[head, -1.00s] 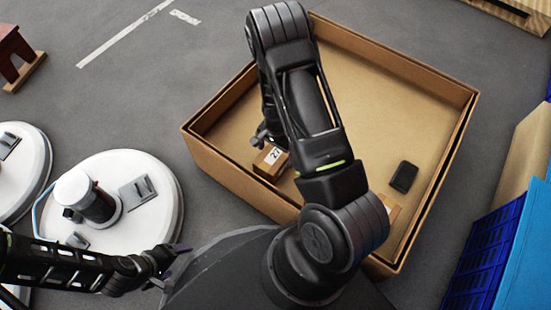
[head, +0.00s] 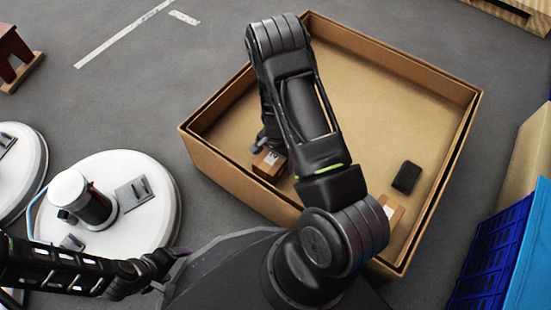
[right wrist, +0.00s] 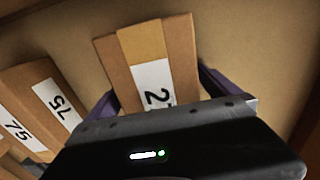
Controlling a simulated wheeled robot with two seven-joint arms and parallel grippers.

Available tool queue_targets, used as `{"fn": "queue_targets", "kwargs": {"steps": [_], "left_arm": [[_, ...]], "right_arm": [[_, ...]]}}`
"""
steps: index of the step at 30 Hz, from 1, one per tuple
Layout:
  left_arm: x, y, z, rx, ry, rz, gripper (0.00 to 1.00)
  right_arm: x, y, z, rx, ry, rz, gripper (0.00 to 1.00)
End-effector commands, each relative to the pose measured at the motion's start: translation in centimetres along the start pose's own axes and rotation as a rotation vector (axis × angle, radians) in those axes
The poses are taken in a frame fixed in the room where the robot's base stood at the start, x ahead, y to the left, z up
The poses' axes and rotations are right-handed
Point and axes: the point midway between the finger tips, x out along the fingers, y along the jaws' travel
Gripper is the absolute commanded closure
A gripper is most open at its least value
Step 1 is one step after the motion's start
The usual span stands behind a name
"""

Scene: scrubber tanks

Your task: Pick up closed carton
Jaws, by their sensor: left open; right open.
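A small closed brown carton (head: 267,166) with a white number label sits inside the large open box, near its left front wall. In the right wrist view the carton (right wrist: 177,62) shows tan tape and a label starting with 2. My right gripper (right wrist: 158,95) is open, with one purple finger on either side of the carton's near end. I cannot tell whether the fingers touch it. In the head view my right arm hides most of that gripper. My left gripper (head: 172,266) is open and empty, beside the round white tank lid, away from the box.
The large cardboard box (head: 225,178) has high walls around the carton. A black block (head: 406,177) and another carton (head: 392,207) lie at its right. Two numbered cartons (right wrist: 58,92) (right wrist: 18,130) lie left of the gripper. Blue crates (head: 485,250) stand at right.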

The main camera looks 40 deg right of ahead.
Motion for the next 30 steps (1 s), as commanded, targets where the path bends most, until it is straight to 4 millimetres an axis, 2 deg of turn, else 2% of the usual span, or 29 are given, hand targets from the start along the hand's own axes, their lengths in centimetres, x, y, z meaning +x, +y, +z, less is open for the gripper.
{"fn": "queue_targets", "kwargs": {"steps": [2, 27, 30], "left_arm": [[-0.01, 0.00, 0.00, 0.000, 0.000, 0.000, 0.23], [0.00, -0.01, 0.01, 0.000, 0.000, 0.000, 0.23], [-0.01, 0.00, 0.00, 0.000, 0.000, 0.000, 0.23]], "right_arm": [[0.00, 0.00, 0.00, 0.000, 0.000, 0.000, 0.05], [0.00, -0.01, 0.00, 0.000, 0.000, 0.000, 0.74], [-0.03, -0.03, -0.02, 0.000, 0.000, -0.001, 0.79]]}}
